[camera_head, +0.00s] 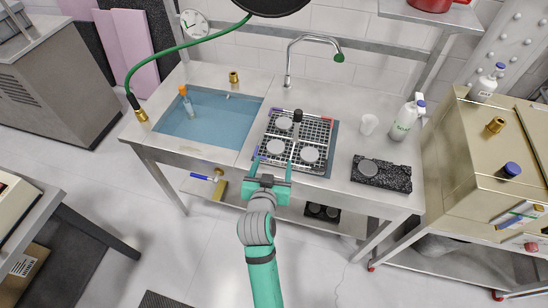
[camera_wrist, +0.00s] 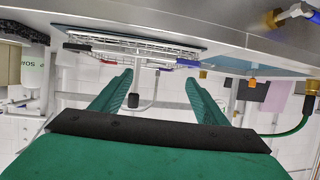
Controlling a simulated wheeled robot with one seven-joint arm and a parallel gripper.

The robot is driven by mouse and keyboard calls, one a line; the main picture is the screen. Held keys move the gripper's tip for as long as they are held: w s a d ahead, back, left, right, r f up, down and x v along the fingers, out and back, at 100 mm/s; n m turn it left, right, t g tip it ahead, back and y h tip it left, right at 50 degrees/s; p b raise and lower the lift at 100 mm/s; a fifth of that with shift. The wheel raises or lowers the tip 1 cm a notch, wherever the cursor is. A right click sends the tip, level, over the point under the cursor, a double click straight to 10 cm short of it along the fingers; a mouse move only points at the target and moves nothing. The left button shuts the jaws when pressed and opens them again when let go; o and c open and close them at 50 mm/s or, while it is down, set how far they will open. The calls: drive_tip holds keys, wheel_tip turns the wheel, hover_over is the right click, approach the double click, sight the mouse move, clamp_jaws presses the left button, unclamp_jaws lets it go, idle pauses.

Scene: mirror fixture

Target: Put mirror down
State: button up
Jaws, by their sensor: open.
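Grey round discs, which look like the mirrors, lie on a grid rack (camera_head: 322,130) in the head view: one at the back (camera_head: 284,124), one at the left (camera_head: 277,147) and one at the right (camera_head: 309,155). The rack (camera_wrist: 130,44) appears upside down there, and the discs cannot be made out.
A black-topped post (camera_head: 297,116) stands on the rack. Bare counter shows around the block.

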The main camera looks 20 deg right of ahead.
drive_tip(key=s+a+f+n+t+y, duration=0.1)
drive_tip(key=s+a+f, duration=0.2)
drive_tip(key=s, duration=0.3)
drive_tip(key=s+a+f+n+y, duration=0.2)
drive_tip(key=s+a, duration=0.2)
drive_tip(key=s, duration=0.1)
drive_tip(key=s+a+f+n+t+y, duration=0.1)
drive_tip(key=s+a+f, duration=0.2)
drive_tip(key=s, duration=0.3)
drive_tip(key=s+a+r+y, duration=0.1)
drive_tip(key=s+a+r, duration=0.1)
drive_tip(key=s, duration=0.7)
drive_tip(key=s+a+r+n+t+y, duration=0.1)
drive_tip(key=s+a+r, duration=0.1)
drive_tip(key=s, duration=0.7)
drive_tip(key=shift+a+r+n, duration=0.3)
drive_tip(key=shift+a+r, duration=0.05)
drive_tip(key=shift+a, duration=0.3)
